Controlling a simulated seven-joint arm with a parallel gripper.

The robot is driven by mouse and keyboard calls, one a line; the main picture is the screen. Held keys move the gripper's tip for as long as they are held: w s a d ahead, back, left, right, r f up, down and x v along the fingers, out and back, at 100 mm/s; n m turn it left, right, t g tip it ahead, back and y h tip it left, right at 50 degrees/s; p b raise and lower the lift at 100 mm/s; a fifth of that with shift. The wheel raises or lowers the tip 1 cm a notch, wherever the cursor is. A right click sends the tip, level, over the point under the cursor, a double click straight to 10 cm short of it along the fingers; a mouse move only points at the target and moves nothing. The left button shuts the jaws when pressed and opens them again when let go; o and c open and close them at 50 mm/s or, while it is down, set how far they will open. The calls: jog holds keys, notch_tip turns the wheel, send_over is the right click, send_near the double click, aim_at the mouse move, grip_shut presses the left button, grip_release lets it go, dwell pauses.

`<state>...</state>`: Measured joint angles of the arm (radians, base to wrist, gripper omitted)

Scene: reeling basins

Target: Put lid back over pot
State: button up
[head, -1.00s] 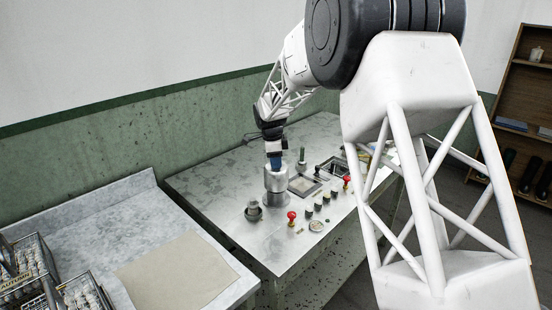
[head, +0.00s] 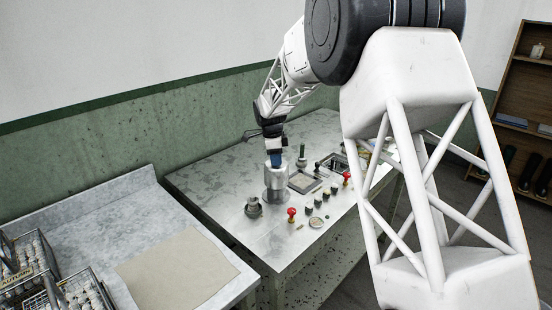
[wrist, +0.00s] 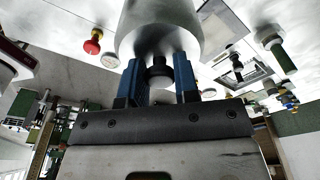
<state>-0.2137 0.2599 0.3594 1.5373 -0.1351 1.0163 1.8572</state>
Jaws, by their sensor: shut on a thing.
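My gripper (head: 275,158) points down with its blue fingers at the top of a silver cylinder (head: 276,177), over a wider round base (head: 275,196) on the grey table. In the wrist view, my gripper (wrist: 158,66) has a dark knob (wrist: 160,75) between its fingers, in front of the silver cylinder (wrist: 158,32). The gripper is shut on the lid; I take the knob to be the lid's. I cannot tell where lid ends and pot begins, or whether they touch. A small grey vessel (head: 253,208) stands to the left.
A red-topped stamp (head: 292,213) and several small dark pots stand close by on the right. A square tray (head: 302,181) lies behind them. Wire baskets (head: 30,262) and a beige sheet (head: 177,270) are on the left counter. The table's back left is clear.

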jog(key=shift+f, duration=2.9)
dwell(2.6)
jog(key=o, duration=1.5)
jog(key=shift+r, duration=0.1)
jog(key=shift+r, duration=3.4)
